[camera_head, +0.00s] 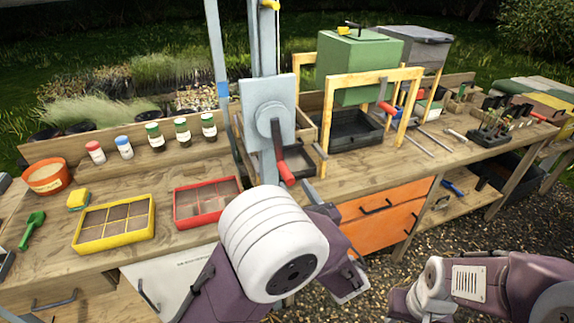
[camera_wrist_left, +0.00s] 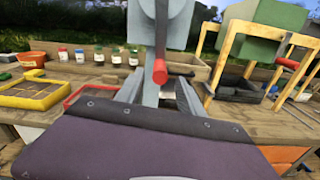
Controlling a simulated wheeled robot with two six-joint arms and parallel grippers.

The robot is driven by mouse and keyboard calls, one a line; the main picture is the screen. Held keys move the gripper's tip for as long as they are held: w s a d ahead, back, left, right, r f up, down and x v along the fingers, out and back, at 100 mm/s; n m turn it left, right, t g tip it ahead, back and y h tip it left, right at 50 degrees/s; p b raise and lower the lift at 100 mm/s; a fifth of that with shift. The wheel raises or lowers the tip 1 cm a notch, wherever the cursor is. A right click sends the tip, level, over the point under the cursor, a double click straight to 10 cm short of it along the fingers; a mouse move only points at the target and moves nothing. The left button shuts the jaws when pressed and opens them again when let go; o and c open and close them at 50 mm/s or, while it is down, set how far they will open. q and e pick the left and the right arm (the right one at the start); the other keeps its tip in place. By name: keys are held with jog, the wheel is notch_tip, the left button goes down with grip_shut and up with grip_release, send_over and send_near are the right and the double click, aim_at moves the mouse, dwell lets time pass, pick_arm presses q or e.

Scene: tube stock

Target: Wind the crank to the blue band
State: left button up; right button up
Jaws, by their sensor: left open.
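The crank sits on a grey plate (camera_head: 268,108) with a round hub, fixed to an upright post. Its arm hangs down and ends in a red handle (camera_head: 286,172). In the left wrist view the red handle (camera_wrist_left: 159,71) shows nearly end-on, ahead of and between my fingers. A blue band (camera_head: 222,95) shows on a thin upright beside the post. My left gripper (camera_head: 332,238) is open and empty, in front of the crank and apart from the handle; my wrist partly covers it. Its fingers also show in the left wrist view (camera_wrist_left: 160,95). My right gripper is out of view.
A red divided tray (camera_head: 207,219) and a yellow divided tray (camera_head: 77,245) lie left of the post. Several capped jars stand behind them. A wooden frame (camera_head: 325,103) and black bin (camera_head: 352,142) stand to the right. Orange drawers (camera_head: 411,225) sit below the bench.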

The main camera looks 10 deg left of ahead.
aim_at(286, 172)
pick_arm(q)
jog(key=p+x, duration=0.1)
jog(key=x, duration=0.6)
jog(key=shift+w+a, duration=0.15)
jog(key=shift+w, duration=0.05)
grip_shut()
dwell(1.0)
